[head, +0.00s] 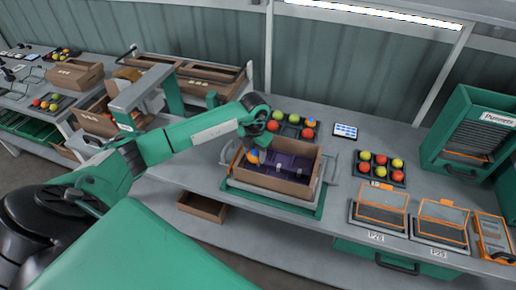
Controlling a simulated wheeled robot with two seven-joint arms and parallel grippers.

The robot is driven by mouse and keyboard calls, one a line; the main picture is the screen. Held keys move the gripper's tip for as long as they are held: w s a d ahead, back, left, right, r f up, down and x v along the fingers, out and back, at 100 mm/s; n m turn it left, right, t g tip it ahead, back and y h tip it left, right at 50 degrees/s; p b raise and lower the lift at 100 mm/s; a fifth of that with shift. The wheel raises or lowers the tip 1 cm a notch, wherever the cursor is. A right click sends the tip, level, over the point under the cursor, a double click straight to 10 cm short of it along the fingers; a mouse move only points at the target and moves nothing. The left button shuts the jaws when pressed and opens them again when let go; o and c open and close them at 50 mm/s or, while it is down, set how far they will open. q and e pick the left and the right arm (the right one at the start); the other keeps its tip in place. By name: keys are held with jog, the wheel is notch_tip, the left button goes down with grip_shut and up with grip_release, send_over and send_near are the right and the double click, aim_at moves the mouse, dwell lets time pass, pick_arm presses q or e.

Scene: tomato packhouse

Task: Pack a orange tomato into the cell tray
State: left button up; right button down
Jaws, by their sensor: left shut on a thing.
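An orange tomato (253,157) shows at the left rear part of the open cardboard box (275,182). The dark purple cell tray (292,167) lies inside that box, and its visible cells look mostly empty. My left gripper (257,147) points down over the box's left rear corner, shut on the orange tomato. The fingers are small and partly hidden by the wrist, so I cannot tell whether the tomato touches the tray. My right gripper is out of view.
A black tray of mixed tomatoes (293,130) stands behind the box. Another tomato tray (380,169) stands to the right, near a blue-lit tablet (346,131). Orange-framed units (380,208) line the right front edge. Clear bench lies between box and right tray.

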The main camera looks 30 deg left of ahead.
pick_arm(q)
jog(key=shift+w+a+f, duration=0.15)
jog(key=shift+f, duration=0.55)
jog(key=shift+f+b, duration=0.35)
jog(key=shift+b, duration=0.1)
jog(key=shift+f+b, duration=0.45)
jog(key=shift+f, duration=0.3)
jog(key=shift+f+b, duration=0.65)
jog(key=shift+f, duration=0.25)
jog(key=shift+f+b, duration=0.45)
jog(key=shift+f, duration=0.35)
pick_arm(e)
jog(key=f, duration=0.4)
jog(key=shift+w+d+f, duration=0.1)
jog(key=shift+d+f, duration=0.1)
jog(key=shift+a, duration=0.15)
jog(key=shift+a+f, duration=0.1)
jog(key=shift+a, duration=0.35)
